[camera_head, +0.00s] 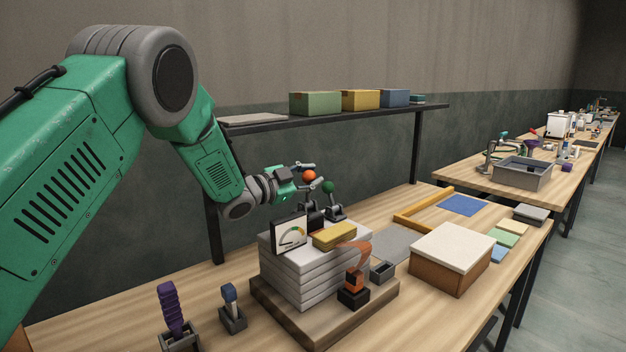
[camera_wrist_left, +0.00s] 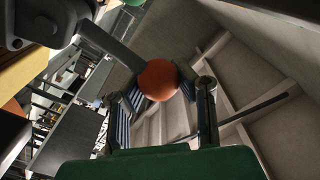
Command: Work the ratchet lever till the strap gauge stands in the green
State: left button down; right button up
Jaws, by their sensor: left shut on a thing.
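My left gripper (camera_head: 302,174) comes in from the left behind the slab stack and is shut on an orange ball knob (camera_head: 309,176). In the left wrist view the orange knob (camera_wrist_left: 158,80) sits between the two fingers, on the end of a grey lever bar (camera_wrist_left: 110,45). The gauge (camera_head: 291,236) stands upright at the stack's left front, with a white dial and coloured arc; its needle is too small to read surely. A second lever with a green ball (camera_head: 328,187) stands just right of the gripper. My right gripper is not in view.
The white slabs (camera_head: 300,275) lie stacked on a wooden base (camera_head: 318,320), with a yellow block (camera_head: 335,235) on top and an orange strap (camera_head: 357,254) at the right. Purple (camera_head: 170,308) and blue (camera_head: 230,296) handles stand front left. A shelf (camera_head: 350,118) spans behind.

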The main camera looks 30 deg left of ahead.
pick_arm(q)
jog(key=shift+s+a+f, duration=0.2)
jog(key=shift+f, duration=0.45)
jog(key=c, duration=1.3)
grip_release()
jog(key=shift+o, duration=0.6)
jog(key=shift+s+a+r, duration=0.2)
jog(key=shift+a+r, duration=0.05)
jog(key=shift+a, duration=0.15)
jog(key=v, duration=1.2)
